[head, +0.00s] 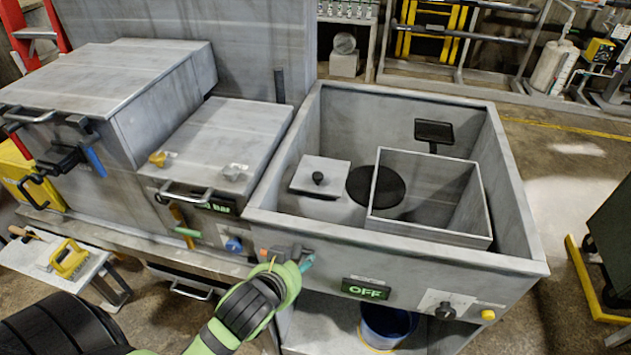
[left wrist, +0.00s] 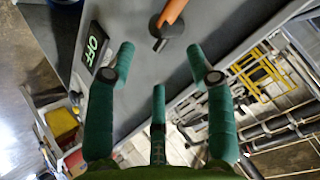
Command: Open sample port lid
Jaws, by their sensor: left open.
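My right gripper is not in view.
A green OFF display (head: 368,290) is on the basin front (head: 420,262), right of the gripper; it also shows in the left wrist view (left wrist: 94,46). A dark knob (head: 445,311) and a yellow button (head: 488,314) are farther right. A handled grey cover (head: 225,140) is left. A blue bucket (head: 387,325) stands below.

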